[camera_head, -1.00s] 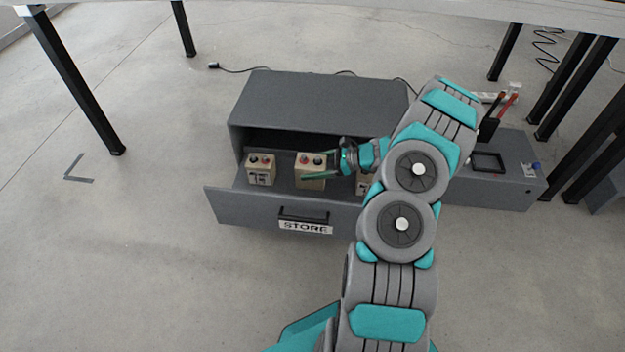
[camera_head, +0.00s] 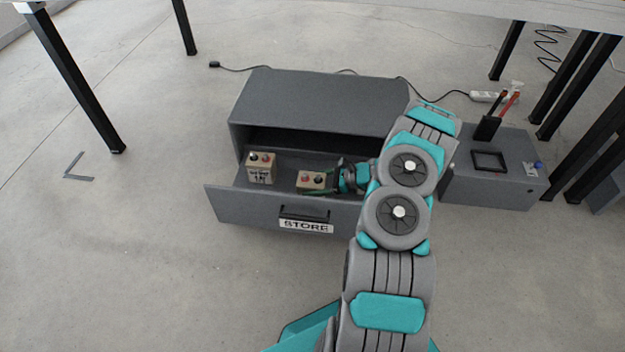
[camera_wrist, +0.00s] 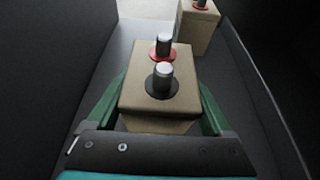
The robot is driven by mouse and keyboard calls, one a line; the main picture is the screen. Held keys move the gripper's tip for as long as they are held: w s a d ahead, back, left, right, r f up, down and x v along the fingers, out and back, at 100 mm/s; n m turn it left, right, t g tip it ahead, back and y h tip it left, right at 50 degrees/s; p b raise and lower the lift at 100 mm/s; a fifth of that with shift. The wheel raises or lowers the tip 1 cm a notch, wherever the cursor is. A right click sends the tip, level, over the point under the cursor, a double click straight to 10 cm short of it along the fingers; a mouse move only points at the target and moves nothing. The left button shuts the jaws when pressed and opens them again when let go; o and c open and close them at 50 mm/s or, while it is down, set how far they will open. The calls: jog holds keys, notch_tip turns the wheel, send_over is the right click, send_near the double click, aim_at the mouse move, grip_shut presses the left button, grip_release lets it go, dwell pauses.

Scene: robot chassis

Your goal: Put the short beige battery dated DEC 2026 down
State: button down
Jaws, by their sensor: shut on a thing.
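My gripper (camera_head: 318,185) is shut on a beige battery (camera_head: 310,179) inside the open drawer (camera_head: 262,208). The held battery looks upright, with a red and a dark-ringed terminal on top. In the wrist view it sits between my green fingers (camera_wrist: 160,100), and its top (camera_wrist: 150,105) faces the camera. Its lower part is behind the drawer front, so I cannot tell whether it touches the drawer floor. Its date label is not visible.
Another beige battery (camera_head: 261,170) stands to the left in the drawer, apart from the held one. A grey box (camera_head: 505,180) stands to the right. My arm hides the drawer's right end.

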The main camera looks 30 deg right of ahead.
dwell(0.3)
grip_release()
